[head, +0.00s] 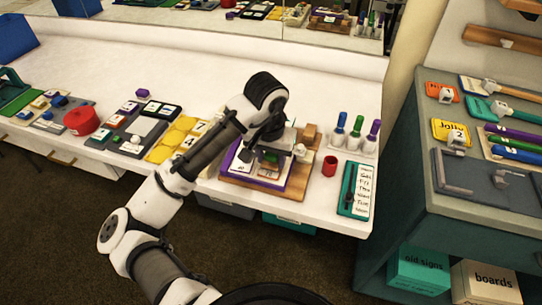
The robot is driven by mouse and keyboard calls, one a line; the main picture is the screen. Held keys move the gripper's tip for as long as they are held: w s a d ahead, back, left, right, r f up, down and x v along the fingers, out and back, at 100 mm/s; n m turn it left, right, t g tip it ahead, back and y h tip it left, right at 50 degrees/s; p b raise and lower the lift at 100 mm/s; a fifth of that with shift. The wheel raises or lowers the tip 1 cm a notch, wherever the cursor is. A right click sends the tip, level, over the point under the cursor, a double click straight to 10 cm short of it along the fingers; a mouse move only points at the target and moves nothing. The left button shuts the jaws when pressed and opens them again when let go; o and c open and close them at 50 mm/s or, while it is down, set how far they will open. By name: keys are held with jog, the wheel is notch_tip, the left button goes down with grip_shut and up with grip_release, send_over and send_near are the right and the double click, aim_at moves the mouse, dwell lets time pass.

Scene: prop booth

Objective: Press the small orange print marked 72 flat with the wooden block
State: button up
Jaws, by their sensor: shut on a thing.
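My gripper (270,153) is over the wooden board (290,192) on the white counter. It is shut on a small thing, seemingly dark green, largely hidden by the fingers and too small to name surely. Below it on the board lies a purple-edged pad (238,178) with small pale cards, one a print (268,173) with reddish marks. I cannot read a 72 or tell if this is the orange print. A tan wooden block (309,132) stands at the board's back right, apart from my gripper. Whether my gripper touches the pad is unclear.
A red cup (330,166) and a rack of markers (356,138) stand to the right, near a teal-framed word list (355,190). A teal cabinet (400,190) bounds the right.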

jog(key=shift+f, duration=0.65)
dwell(1.7)
jog(key=r+p, duration=0.1)
jog(key=r, duration=0.1)
jog(key=r+p, duration=0.4)
jog(key=shift+s+r, duration=0.1)
jog(key=shift+s, duration=0.2)
jog(key=shift+a, duration=0.1)
notch_tip(320, 180, down, 3)
jog(key=b, duration=0.2)
jog(key=shift+b, duration=0.4)
